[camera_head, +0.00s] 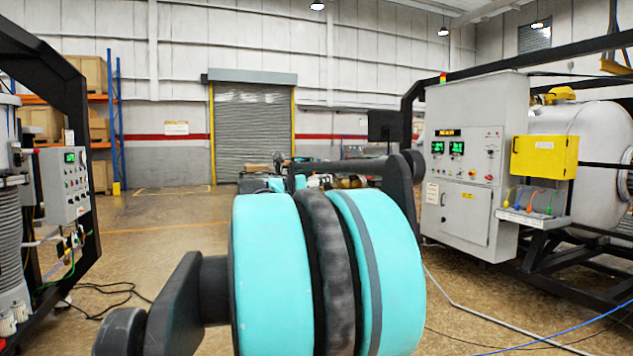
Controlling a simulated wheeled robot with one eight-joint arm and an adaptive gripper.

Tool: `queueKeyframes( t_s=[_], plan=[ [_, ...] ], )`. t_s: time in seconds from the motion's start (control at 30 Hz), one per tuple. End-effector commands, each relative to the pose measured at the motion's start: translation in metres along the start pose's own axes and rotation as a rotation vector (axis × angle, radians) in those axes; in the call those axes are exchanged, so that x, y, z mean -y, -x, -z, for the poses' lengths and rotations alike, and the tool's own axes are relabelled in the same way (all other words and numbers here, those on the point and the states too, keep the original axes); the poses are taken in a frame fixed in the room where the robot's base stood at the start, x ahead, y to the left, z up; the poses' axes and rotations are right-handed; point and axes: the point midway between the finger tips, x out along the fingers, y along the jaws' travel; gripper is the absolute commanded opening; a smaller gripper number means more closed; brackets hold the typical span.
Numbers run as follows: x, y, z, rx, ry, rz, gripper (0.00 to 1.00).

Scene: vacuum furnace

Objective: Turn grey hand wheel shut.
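I cannot make out a grey hand wheel in this view. My own arm, with large teal and black joint housings, fills the lower middle and hides much of the floor behind it. Dark links of the arm reach back toward the middle of the picture. My gripper's fingers do not show, so its state and its place relative to any wheel are not visible.
A white furnace cabinet (468,150) with green displays stands at right, with a yellow box (544,157) and a large pale vessel (585,140). A grey control box (66,185) is at left. Cables (115,292) lie on the floor. Open floor (165,225) leads to a roller door (252,125).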

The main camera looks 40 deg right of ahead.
Motion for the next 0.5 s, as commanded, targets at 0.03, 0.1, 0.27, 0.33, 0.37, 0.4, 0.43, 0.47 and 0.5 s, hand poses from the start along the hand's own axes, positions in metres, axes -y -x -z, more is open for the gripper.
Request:
queueKeyframes(
  t_s=[0.03, 0.1, 0.27, 0.33, 0.37, 0.4, 0.43, 0.47, 0.5],
  plan=[
    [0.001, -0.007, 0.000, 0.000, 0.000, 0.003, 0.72],
    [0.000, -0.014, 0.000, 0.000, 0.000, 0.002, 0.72],
    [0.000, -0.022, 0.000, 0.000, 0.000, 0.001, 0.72],
    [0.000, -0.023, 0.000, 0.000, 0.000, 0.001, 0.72],
    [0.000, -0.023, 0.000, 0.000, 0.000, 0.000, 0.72],
    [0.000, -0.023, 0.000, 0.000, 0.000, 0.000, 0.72],
    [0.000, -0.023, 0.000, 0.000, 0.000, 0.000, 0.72],
    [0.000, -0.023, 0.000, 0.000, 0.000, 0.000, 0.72],
    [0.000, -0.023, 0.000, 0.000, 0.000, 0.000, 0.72]
  ],
)
